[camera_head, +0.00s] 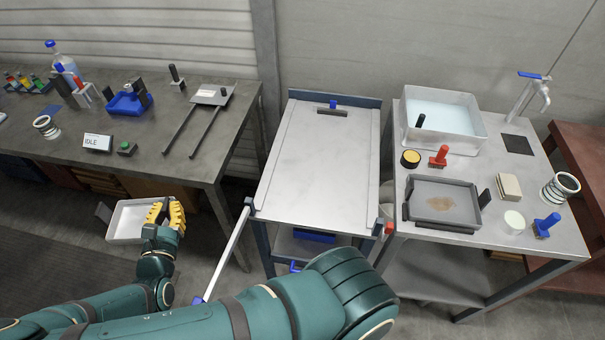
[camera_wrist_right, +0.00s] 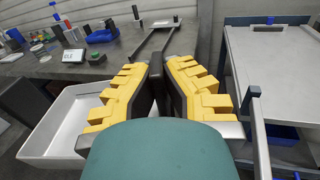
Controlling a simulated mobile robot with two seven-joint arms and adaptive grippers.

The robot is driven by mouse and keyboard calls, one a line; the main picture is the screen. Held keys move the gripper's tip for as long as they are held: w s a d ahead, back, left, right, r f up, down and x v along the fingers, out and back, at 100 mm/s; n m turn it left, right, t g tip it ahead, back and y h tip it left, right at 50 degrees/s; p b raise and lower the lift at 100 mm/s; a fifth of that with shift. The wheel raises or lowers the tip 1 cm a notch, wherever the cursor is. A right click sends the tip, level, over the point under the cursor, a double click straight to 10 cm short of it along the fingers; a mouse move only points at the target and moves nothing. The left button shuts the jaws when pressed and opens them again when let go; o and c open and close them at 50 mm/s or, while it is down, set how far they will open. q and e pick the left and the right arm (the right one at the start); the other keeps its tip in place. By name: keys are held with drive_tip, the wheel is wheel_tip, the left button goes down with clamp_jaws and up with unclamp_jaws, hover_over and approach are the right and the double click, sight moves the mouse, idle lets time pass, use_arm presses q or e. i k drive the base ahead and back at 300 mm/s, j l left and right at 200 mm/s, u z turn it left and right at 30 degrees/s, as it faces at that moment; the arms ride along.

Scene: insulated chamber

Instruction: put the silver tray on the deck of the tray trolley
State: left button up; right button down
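The silver tray (camera_head: 126,222) is a shallow, pale, rectangular pan with a dark handle at its left end. It hangs over the floor in front of the left bench. My right gripper (camera_head: 166,213), with yellow fingers, is at the tray's right end. In the right wrist view, its fingers (camera_wrist_right: 158,65) close on a dark upright piece, apparently the other handle; the tray's wall (camera_wrist_right: 60,120) shows to the left. The tray trolley's flat pale deck (camera_head: 320,160) is bare in the middle of the head view, right of the tray. My left gripper is out of view.
The trolley's pale bar (camera_head: 224,250) slants out at its front left. The left bench (camera_head: 200,150) carries a two-pronged fork tool (camera_head: 207,100) and other items. The right table (camera_head: 470,250) holds a grey tray (camera_head: 443,204), a water basin (camera_head: 445,112) and small tools.

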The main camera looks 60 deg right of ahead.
sight(323, 169)
drive_tip(key=k+l+z, duration=0.1)
drive_tip(key=z, duration=0.2)
drive_tip(key=k+l+z, duration=0.2)
drive_tip(key=z, duration=0.15)
drive_tip(key=l+z, duration=0.45)
drive_tip(key=l, duration=0.1)
